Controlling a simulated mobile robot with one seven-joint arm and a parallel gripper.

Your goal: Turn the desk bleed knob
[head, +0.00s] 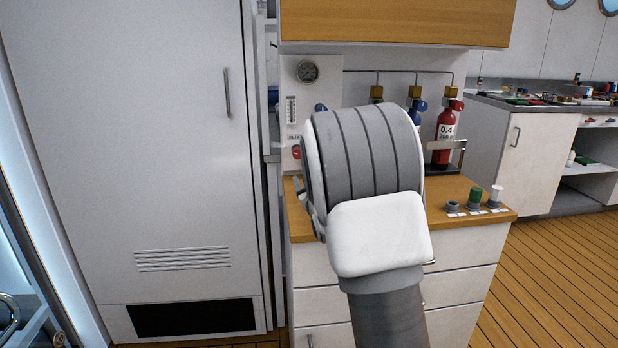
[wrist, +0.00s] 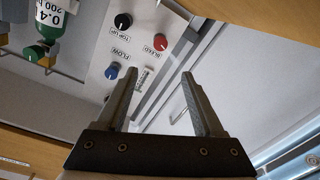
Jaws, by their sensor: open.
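The red bleed knob (wrist: 160,42) sits on a white panel (wrist: 100,92) in the wrist view, beside an upside-down label that reads BLEED. The red knob also shows in the head view (head: 296,152), low on the panel's left side, just left of my arm. In the wrist view my gripper (wrist: 160,75) is open with nothing between its fingers. The red knob appears beyond the fingertips, roughly between their lines and apart from them.
A black top-up knob (wrist: 123,21) and a blue flow knob (wrist: 112,72) are close to the red knob. A flow tube (head: 291,108) and gauge (head: 307,70) are above it. A tall white cabinet (head: 170,130) stands left; a red bottle (head: 445,135) stands right.

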